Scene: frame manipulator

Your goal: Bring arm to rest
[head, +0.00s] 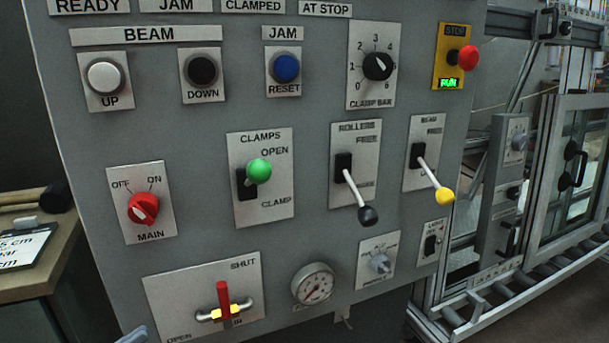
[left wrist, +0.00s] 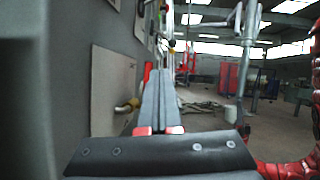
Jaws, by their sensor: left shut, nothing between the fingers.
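My left gripper (left wrist: 166,78) shows in the left wrist view, its two long grey fingers together with nothing between them. It points along the panel face, to the right of the panel's plate. A brass fitting (left wrist: 127,105) of the valve is left of the fingers, and a red piece shows close behind them. In the head view, the grey control panel (head: 310,245) fills most of the picture. Its valve has a red handle (head: 223,298) standing upright, across the brass pipe. My right gripper is not seen.
Black-knobbed (head: 368,215) and yellow-knobbed (head: 444,196) levers and a green-knobbed switch (head: 258,171) stick out from the panel. A wooden bench (head: 40,275) stands at left, a roller conveyor (head: 500,308) at right. Open floor (left wrist: 225,121) lies right of the fingers.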

